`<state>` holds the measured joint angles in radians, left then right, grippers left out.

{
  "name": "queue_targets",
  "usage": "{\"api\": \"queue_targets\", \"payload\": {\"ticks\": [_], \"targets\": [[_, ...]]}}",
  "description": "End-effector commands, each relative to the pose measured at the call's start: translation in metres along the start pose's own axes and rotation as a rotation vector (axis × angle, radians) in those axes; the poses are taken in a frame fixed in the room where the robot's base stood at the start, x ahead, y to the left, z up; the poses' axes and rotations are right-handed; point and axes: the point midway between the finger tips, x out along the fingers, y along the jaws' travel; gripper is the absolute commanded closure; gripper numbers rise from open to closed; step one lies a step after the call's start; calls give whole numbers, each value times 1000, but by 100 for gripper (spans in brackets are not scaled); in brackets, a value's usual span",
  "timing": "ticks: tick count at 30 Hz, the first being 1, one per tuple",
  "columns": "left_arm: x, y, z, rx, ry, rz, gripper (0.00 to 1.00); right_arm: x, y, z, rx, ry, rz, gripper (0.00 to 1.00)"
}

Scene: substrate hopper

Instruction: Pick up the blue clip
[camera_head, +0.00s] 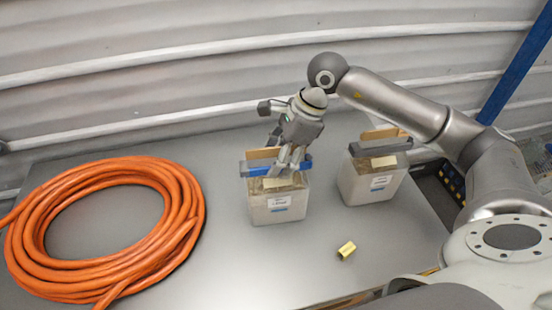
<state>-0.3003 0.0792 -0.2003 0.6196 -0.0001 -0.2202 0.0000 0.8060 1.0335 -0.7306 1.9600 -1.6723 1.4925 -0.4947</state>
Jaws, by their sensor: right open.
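The blue clip (258,171) lies across the top of the left white hopper box (278,207), which stands on the grey table. My right gripper (287,167) is open, pointing down at the box top. Its fingers are at the blue clip and cover part of it. I cannot tell whether they touch it. My left gripper is not in view.
A second white box (371,185) with a dark grey clip (380,147) stands to the right. A small yellow block (346,250) lies on the table (250,265) in front. A coiled orange hose (185,215) fills the left side. A corrugated wall (150,50) rises behind.

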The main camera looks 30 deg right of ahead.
Motion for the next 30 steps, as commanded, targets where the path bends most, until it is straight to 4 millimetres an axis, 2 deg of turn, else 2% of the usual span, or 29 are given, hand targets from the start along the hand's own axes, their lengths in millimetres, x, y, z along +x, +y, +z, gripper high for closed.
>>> {"api": "queue_targets", "payload": {"ticks": [8,19,26,30], "targets": [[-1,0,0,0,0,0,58,5,0,0,-1,0,0,45],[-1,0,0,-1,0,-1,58,4,0,0,-1,0,0,91],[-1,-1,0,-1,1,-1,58,4,0,0,-1,-1,-1,93],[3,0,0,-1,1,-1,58,-3,-1,4,-2,-3,-5,93]]}}
